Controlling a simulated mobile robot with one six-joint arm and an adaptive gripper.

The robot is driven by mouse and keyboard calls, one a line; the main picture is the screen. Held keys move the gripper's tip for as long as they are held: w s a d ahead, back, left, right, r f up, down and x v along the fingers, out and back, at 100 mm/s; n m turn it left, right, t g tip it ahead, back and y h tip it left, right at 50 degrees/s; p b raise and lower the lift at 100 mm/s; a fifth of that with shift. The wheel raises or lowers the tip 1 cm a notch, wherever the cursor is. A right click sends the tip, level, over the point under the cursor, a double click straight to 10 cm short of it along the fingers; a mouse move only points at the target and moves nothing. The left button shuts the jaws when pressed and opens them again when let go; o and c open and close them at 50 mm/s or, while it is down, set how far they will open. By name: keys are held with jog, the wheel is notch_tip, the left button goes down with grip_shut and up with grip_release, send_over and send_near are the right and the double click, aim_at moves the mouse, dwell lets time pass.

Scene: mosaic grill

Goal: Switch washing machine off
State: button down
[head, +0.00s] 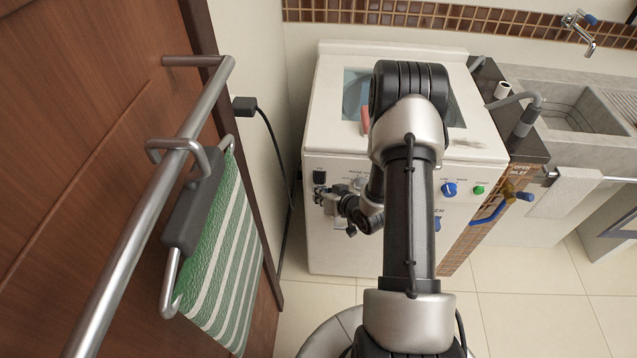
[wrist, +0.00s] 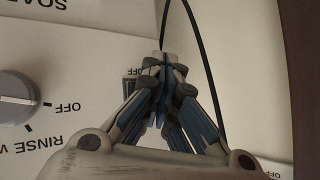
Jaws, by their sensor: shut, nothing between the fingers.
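The white washing machine (head: 335,235) stands against the wall with its lid window up top. A small dark switch (head: 319,177) sits at the left end of its front panel. In the wrist view, which is upside down, the switch (wrist: 131,90) is partly hidden by a finger, with an OFF label beside it. My gripper (head: 321,196) is at the panel's left end, just below the switch. In the wrist view my gripper (wrist: 162,62) has its fingertips together and empty, beside the switch. I cannot tell whether they touch it or the panel.
A grey knob (wrist: 15,97) is left in the wrist view. A blue knob (head: 449,189) and green button (head: 478,190) are right on the panel. A black cable (head: 277,150) hangs left. A wooden door (head: 85,130) with a rail and striped towel (head: 215,265) stands left.

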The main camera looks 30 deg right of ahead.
jog(key=shift+w+d, duration=0.15)
jog(key=shift+w, duration=0.05)
jog(key=shift+w+d+f, duration=0.1)
jog(key=shift+w+d, duration=0.1)
jog(key=shift+w, duration=0.1)
dwell(0.6)
dwell(0.3)
jog(key=shift+s+a, duration=0.45)
jog(key=shift+s, duration=0.2)
jog(key=s+a, duration=0.1)
jog(key=s, duration=0.1)
jog(key=s+a+r, duration=0.1)
jog(key=s, duration=0.1)
jog(key=shift+a, duration=0.35)
dwell(0.4)
